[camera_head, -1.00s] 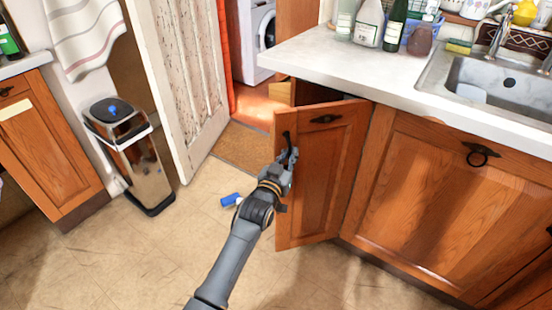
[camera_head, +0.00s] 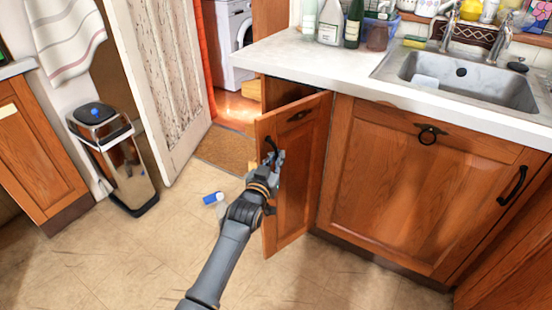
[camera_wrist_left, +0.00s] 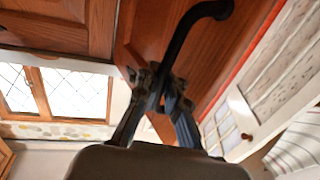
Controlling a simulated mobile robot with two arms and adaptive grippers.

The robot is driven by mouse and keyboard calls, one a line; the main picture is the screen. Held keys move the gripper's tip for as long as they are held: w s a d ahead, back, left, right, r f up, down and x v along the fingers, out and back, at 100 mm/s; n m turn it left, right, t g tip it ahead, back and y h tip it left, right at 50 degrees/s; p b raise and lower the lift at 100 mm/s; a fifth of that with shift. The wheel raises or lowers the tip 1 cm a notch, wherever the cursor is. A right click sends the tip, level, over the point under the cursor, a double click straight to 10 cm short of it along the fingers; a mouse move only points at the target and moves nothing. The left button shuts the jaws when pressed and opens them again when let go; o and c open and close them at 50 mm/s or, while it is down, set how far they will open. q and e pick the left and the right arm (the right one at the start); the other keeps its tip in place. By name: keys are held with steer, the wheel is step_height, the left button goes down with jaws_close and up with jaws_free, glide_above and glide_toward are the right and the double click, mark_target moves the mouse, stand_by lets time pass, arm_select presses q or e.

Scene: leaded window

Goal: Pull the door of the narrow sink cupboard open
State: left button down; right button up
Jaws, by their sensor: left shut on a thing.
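The narrow wooden cupboard door (camera_head: 301,175) stands partly open at the left end of the sink unit. Its free edge is swung out toward me and a dark gap (camera_head: 285,92) shows above it. My left gripper (camera_head: 277,158) is shut on the door's black bar handle (camera_head: 270,146), near the free edge. In the left wrist view the fingers (camera_wrist_left: 160,88) close around the lower end of the curved black handle (camera_wrist_left: 186,38). The door panel (camera_wrist_left: 222,60) is behind it. The cupboard's inside is mostly hidden. My right gripper is not in view.
A wider cupboard door (camera_head: 415,185) stands to the right under the sink (camera_head: 480,80). Bottles (camera_head: 353,25) stand on the worktop (camera_head: 310,65). A bin (camera_head: 120,165) stands left, by an open panelled door (camera_head: 165,80).

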arm_select(q)
steer(key=shift+a+f, duration=0.25)
steer(key=shift+f, duration=0.05)
steer(key=c, duration=1.8)
jaws_free()
steer(key=o, duration=0.4)
steer(key=shift+s+a+r, duration=0.15)
steer(key=shift+a+r, duration=0.05)
steer(key=shift+c, duration=0.2)
steer(key=shift+d, duration=0.2)
steer(key=v, duration=1.2)
